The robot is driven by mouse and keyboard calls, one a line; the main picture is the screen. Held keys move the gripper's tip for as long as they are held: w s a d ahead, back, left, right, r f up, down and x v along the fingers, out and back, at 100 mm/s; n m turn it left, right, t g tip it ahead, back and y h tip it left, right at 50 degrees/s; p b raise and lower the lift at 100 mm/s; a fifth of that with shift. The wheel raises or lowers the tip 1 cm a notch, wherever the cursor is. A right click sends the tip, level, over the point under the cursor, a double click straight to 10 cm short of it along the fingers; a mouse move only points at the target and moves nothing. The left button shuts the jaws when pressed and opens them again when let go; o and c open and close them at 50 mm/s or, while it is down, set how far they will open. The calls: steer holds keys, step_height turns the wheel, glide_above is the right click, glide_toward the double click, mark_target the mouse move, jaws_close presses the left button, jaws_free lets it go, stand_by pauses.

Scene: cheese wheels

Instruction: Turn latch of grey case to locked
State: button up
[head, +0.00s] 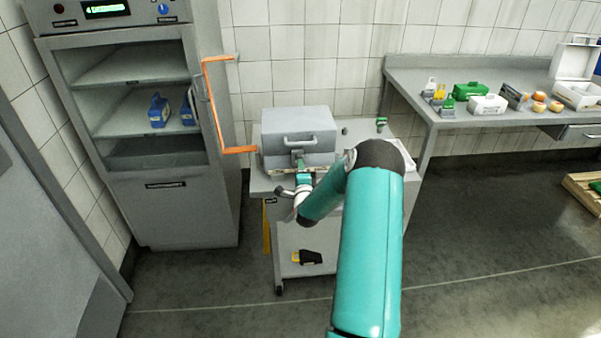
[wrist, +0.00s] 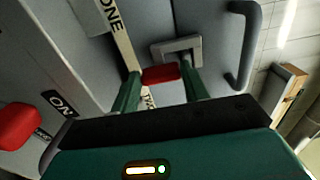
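The grey case (head: 300,141) stands closed on a small grey cart, its handle (head: 300,139) on the side facing me. In the wrist view the case (wrist: 212,20) fills much of the picture, with its dark handle (wrist: 245,45) at the right. The latch shows there as a grey bracket (wrist: 178,47) with a red tab (wrist: 160,75). My gripper (wrist: 160,72) has its two green fingers on either side of the red tab, which fills the gap between them. In the head view my gripper (head: 303,178) is at the case's front, and the latch is too small to read.
The cart (head: 263,185) carries small items beside the case. A grey cabinet (head: 190,200) with an orange handle (head: 213,110) stands to the left. A bench (head: 420,75) with boxes is at the right. Another red part (wrist: 18,125) sits near an "ON" label at the wrist view's left.

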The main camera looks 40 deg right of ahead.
steer(key=o, duration=0.4)
steer(key=shift+o, duration=0.2)
steer(key=v, duration=1.3)
steer(key=shift+s+a, duration=0.3)
